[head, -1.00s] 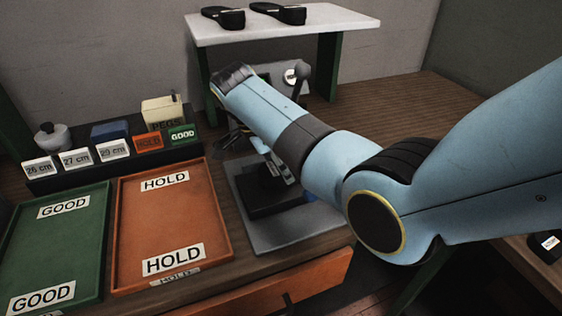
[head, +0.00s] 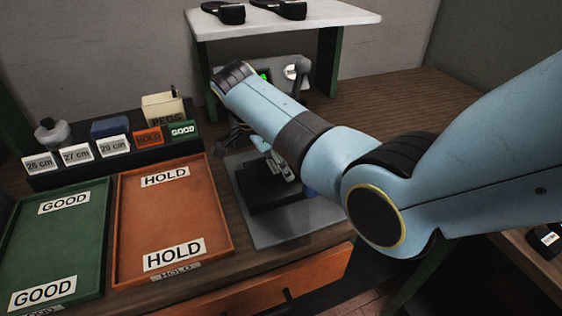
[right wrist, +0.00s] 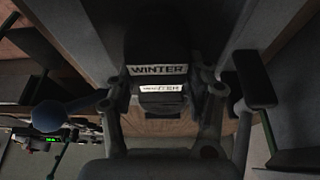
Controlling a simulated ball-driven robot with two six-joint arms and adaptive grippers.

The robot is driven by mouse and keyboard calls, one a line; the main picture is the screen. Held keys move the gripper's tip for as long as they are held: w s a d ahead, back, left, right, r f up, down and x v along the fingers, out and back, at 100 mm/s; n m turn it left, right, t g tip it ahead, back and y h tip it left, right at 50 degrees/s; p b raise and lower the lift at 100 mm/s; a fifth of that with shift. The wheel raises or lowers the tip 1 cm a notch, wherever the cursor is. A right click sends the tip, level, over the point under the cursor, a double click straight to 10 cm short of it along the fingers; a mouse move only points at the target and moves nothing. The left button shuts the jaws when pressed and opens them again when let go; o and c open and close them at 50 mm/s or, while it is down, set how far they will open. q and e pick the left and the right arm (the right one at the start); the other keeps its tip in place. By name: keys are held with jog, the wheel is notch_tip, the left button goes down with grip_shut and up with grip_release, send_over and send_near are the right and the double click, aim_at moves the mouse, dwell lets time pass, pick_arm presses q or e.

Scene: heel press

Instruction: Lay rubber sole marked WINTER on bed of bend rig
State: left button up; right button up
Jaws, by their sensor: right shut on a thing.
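The black sole marked WINTER (right wrist: 160,70) shows at the upper middle of the right wrist view, its label readable, with a second white label just below it. My right gripper (right wrist: 162,100) is shut on the sole, one finger on each side. In the head view my right gripper (head: 278,165) is low over the bend rig (head: 250,222), largely hidden by my forearm. Dark block-like parts lie on the rig's grey plate below it. I cannot tell sole from bed there, or whether they touch. My left gripper is in neither view.
A green GOOD tray (head: 98,240) and an orange HOLD tray (head: 222,215) lie left of the rig. Behind them stands a dark rack (head: 60,183) with size cards. A white shelf (head: 340,17) at the back holds dark footwear. A lever (head: 301,66) stands behind my wrist.

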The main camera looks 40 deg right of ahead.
jog(key=o, duration=1.9)
jog(key=shift+o, duration=0.2)
notch_tip(320, 180, up, 7)
jog(key=p, duration=0.7)
jog(key=shift+f, duration=0.1)
